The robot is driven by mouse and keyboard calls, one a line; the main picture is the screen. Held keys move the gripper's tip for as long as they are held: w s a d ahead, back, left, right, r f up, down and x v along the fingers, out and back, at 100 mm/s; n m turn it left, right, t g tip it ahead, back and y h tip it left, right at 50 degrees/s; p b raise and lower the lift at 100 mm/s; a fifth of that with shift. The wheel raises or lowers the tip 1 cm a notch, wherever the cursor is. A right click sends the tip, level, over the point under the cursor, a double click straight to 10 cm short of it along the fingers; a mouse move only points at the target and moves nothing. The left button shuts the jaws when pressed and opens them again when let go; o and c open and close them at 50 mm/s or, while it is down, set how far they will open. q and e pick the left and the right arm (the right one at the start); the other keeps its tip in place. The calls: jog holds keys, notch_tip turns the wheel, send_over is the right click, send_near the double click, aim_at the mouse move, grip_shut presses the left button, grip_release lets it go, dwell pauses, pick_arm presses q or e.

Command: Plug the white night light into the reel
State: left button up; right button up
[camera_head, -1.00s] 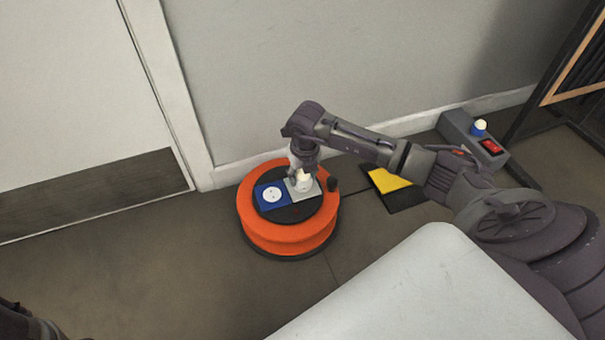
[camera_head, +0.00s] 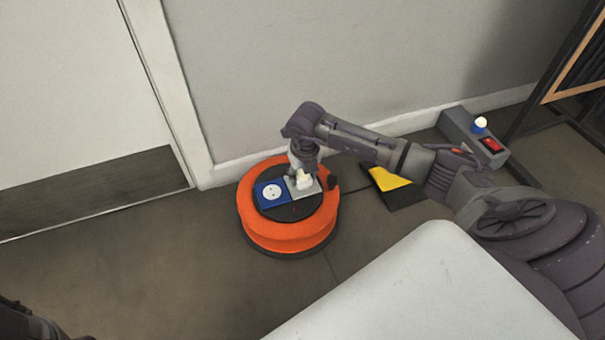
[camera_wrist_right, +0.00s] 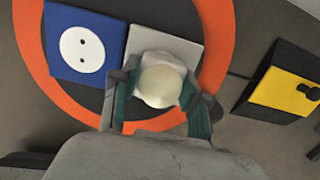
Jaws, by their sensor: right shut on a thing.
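The orange cable reel (camera_head: 287,232) stands on the floor by the wall. Its black top carries a blue socket (camera_head: 272,192) with a white round face, empty, and a grey socket plate (camera_head: 306,191) beside it. My right gripper (camera_head: 303,178) points down over the grey plate, shut on the white night light (camera_wrist_right: 161,86). In the right wrist view the gripper's fingers (camera_wrist_right: 161,108) stand on both sides of the light, which covers part of the grey plate (camera_wrist_right: 170,43). Whether its pins are in the socket is hidden. My left gripper is not in view.
A yellow and black block (camera_head: 391,181) lies right of the reel. A dark rack (camera_head: 560,85) stands at the right. Floor left of the reel is clear.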

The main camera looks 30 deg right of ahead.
jog(key=o, duration=1.2)
jog(key=shift+c, duration=0.2)
jog(key=shift+r, duration=0.3)
notch_tip(320, 180, up, 11)
jog(key=s, duration=0.1)
jog(key=shift+s+a, duration=0.15)
jog(key=shift+s, duration=0.1)
jog(key=shift+r, duration=0.1)
